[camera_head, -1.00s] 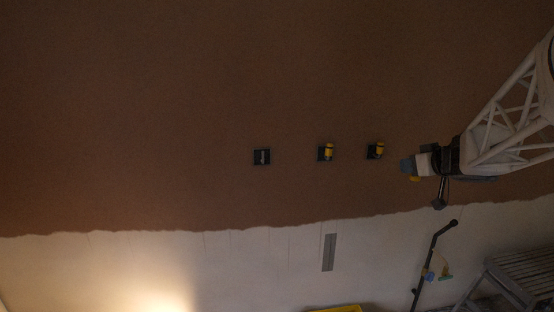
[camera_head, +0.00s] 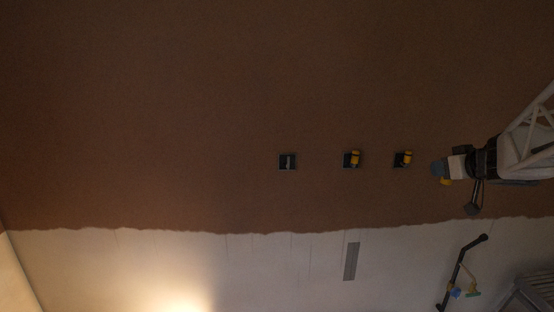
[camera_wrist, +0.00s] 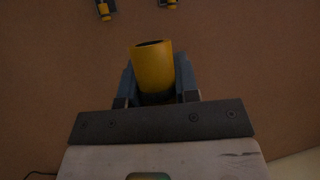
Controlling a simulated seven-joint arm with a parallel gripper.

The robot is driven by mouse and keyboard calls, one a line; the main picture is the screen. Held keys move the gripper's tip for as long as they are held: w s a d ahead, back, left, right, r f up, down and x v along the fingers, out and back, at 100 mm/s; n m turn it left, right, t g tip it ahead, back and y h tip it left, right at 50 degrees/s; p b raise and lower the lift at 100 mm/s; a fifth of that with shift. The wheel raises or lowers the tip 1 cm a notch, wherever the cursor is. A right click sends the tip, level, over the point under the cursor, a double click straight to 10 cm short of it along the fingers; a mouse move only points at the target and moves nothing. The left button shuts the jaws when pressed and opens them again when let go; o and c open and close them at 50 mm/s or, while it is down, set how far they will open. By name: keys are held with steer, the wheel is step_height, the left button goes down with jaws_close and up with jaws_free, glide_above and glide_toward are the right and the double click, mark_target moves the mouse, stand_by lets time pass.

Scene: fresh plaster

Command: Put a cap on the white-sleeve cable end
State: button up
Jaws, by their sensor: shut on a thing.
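My gripper (camera_head: 439,170) is at the right in the head view, just right of the row of wall boxes. In the wrist view my gripper (camera_wrist: 155,76) is shut on a yellow cap (camera_wrist: 153,62), a hollow cylinder with its dark open end facing away from me. The held cap (camera_head: 446,182) shows small in the head view. The leftmost dark box (camera_head: 287,162) has a pale grey-white cable end (camera_head: 288,161) with no yellow on it. The middle box carries a yellow cap (camera_head: 354,157), and the right box another yellow cap (camera_head: 406,158).
The boxes sit in a brown plaster wall (camera_head: 200,110) with a ragged lower edge above pale boards. A grey grille (camera_head: 351,261), a black-handled pole (camera_head: 460,268) and a slatted grey stand (camera_head: 535,293) are below. The plaster around the boxes is clear.

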steer(key=shift+w, duration=0.15)
steer(key=n+g+y, duration=0.5)
steer(key=n+y, duration=0.3)
glide_above(285, 154)
steer(key=s, duration=0.4)
steer(key=shift+w+a+f, duration=0.1)
steer(key=shift+f, duration=0.5)
steer(key=shift+w+a+f, duration=0.1)
steer(key=shift+f, duration=0.45)
steer(key=shift+f, duration=0.25)
steer(key=shift+f, duration=2.8)
steer(key=shift+f, duration=0.65)
steer(key=o, duration=0.9)
steer(key=shift+c, duration=0.2)
